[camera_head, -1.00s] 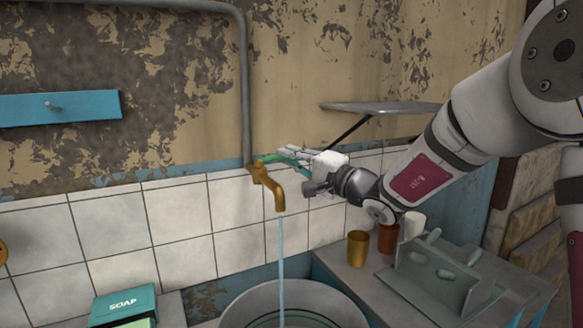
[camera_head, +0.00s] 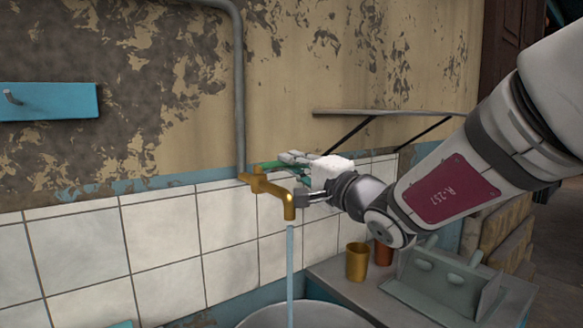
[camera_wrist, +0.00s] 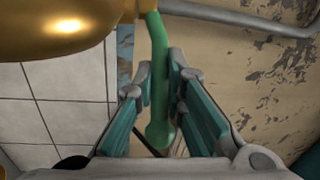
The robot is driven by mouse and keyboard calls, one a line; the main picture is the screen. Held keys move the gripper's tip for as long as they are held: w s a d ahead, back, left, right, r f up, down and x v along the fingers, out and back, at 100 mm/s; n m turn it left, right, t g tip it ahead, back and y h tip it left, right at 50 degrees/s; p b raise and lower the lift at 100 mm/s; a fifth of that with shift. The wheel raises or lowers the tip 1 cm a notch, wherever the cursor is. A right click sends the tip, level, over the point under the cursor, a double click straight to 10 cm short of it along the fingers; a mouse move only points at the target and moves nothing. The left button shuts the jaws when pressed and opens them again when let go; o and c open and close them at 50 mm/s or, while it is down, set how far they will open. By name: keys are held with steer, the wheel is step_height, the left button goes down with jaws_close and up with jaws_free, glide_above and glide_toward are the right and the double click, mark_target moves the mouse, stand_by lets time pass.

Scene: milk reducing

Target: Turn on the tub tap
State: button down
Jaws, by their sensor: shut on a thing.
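The brass tub tap (camera_head: 275,190) sticks out from the tiled wall, and a stream of water (camera_head: 290,260) falls from its spout into the grey round tub (camera_head: 310,314). The green tap handle (camera_head: 270,165) points right from the tap's top. My gripper (camera_head: 302,174) is at the handle's right end. In the wrist view the green handle (camera_wrist: 158,60) runs between the two fingers of my gripper (camera_wrist: 160,88), which are shut on it. The tap's brass body (camera_wrist: 60,28) fills that view's top left. My fingers partly hide the handle's end in the head view.
A pipe (camera_head: 239,90) runs down the wall to the tap. A gold cup (camera_head: 357,262), a reddish cup (camera_head: 383,253) and a grey-green rack (camera_head: 445,280) stand on a table at the right. A blue board (camera_head: 50,101) hangs at left.

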steer(key=shift+f, duration=0.15)
steer(key=c, duration=1.6)
jaws_free()
steer(key=shift+c, duration=0.2)
steer(key=v, duration=1.2)
